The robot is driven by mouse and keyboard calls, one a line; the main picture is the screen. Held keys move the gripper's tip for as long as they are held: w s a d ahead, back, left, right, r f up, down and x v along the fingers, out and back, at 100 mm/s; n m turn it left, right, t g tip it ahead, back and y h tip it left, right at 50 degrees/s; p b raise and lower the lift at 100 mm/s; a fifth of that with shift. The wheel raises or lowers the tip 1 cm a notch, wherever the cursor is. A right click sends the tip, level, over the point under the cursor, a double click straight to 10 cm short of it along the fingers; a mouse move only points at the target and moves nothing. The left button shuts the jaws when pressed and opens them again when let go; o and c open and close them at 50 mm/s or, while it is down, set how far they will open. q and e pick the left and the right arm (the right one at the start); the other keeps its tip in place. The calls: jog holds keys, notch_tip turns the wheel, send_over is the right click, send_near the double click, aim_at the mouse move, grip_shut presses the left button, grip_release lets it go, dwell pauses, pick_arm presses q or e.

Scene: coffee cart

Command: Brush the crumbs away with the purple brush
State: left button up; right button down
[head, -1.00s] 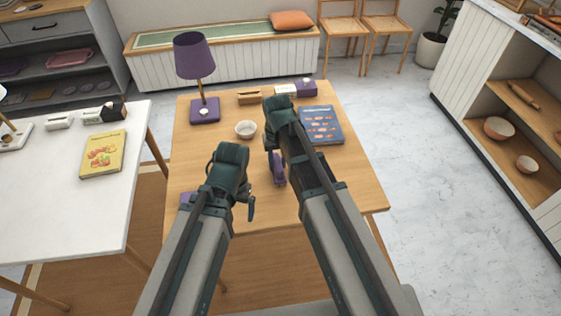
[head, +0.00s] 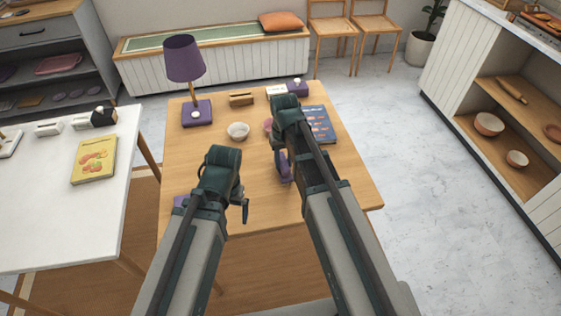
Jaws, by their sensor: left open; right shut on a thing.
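The purple brush (head: 284,168) is in my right gripper (head: 281,150), which is shut on it low over the middle of the wooden table (head: 345,185). Much of the brush is hidden by my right arm. My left gripper (head: 243,203) is open and empty over the table's front left part. I cannot make out any crumbs; they are too small or hidden behind my arms.
A white bowl (head: 238,131), a pink item (head: 267,125), a purple lamp (head: 185,60), a blue book (head: 320,125) and a wooden holder (head: 241,99) stand on the table. A purple thing (head: 180,201) shows partly at the left edge. A white table (head: 60,215) stands to the left.

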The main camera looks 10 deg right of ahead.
pick_arm(q)
jog(key=shift+d, duration=0.1)
pick_arm(e)
jog(key=shift+w+d, duration=0.1)
jog(key=shift+d, duration=1.95)
jog(key=shift+s, duration=0.8)
jog(key=shift+a, duration=0.1)
jog(key=shift+w, duration=0.1)
pick_arm(q)
jog(key=shift+f, duration=0.1)
pick_arm(e)
jog(key=shift+s+a+f, duration=0.1)
jog(key=shift+a, duration=0.95)
jog(key=shift+s+a, duration=0.1)
jog(key=shift+a, duration=0.9)
jog(key=shift+a, duration=2.1)
pick_arm(q)
jog(key=shift+r, duration=0.25)
pick_arm(e)
jog(key=shift+r, duration=0.2)
pick_arm(q)
jog(key=shift+f, duration=0.2)
pick_arm(e)
jog(key=shift+w+d+f, duration=0.1)
jog(key=shift+d+f, duration=0.05)
jog(key=shift+d, duration=2.1)
